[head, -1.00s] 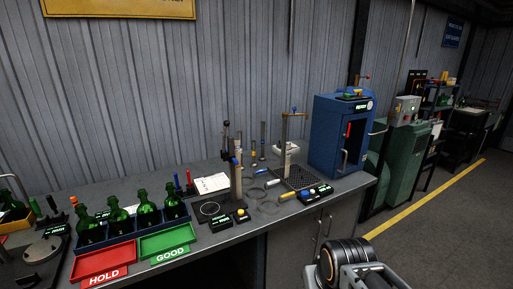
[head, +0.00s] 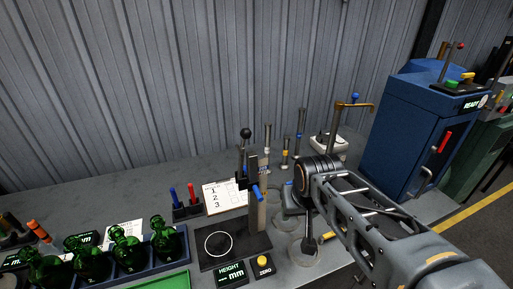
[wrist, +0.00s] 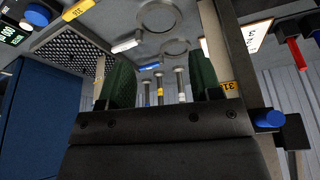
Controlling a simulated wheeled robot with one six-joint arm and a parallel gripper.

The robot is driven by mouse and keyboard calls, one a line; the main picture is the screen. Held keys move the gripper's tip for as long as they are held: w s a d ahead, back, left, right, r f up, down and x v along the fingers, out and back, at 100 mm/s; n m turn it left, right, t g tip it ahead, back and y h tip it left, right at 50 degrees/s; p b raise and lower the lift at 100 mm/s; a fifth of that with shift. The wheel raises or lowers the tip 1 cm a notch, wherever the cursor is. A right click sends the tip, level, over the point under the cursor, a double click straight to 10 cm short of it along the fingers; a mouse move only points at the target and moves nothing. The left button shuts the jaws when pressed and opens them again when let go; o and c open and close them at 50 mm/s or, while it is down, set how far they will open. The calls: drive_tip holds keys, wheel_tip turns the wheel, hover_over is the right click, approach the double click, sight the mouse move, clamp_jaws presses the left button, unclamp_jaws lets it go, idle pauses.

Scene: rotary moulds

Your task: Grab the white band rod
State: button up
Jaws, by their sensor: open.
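The white band rod (wrist: 181,86) stands upright on the bench and shows in the wrist view between my finger pads, farther off. In the head view it appears to be the leftmost of the thin grey rods (head: 267,138), though its band is hard to make out there. My gripper (wrist: 162,78) is open, with green pads apart and nothing held. In the head view my arm reaches over the bench to the right of the rods, and my fingertips are not clearly seen.
A yellow band rod (wrist: 160,88) stands close beside the white one. A height gauge (head: 256,195) stands at the left front. Green bottles (head: 128,255) stand at the front left.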

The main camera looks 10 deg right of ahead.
drive_tip(key=w+a+r+m+h+p, duration=0.1)
drive_tip(key=w+r+p, duration=0.1)
drive_tip(key=w+r, duration=0.6)
drive_tip(key=w+r+m+p, duration=0.2)
drive_tip(key=w+r, duration=0.4)
drive_tip(key=w, duration=0.5)
drive_tip(key=m+h+p, duration=0.1)
drive_tip(key=m+p, duration=0.2)
approach(268, 124)
drive_tip(key=x, duration=0.5)
drive_tip(key=shift+w+f+p, duration=0.1)
drive_tip(key=shift+p, duration=0.2)
drive_tip(key=shift+p+x, duration=0.85)
drive_tip(key=shift+x, duration=1.9)
clamp_jaws()
